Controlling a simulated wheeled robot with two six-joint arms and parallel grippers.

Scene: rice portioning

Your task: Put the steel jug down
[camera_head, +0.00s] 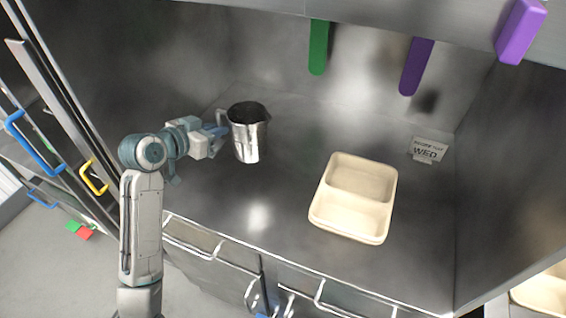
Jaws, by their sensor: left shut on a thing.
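The steel jug (249,141) is upright at the back left of the steel counter, with a dark opening at its top. Its handle is on its left side. My left gripper (220,133) comes from the left and is shut on the jug at its handle side. The fingertips are partly hidden at the handle. I cannot tell whether the jug's base touches the counter.
A beige tray (317,215) with two compartments stands on the counter right of the jug. Green (318,48) and purple (416,68) handles hang above. The counter (285,185) between jug and tray is clear.

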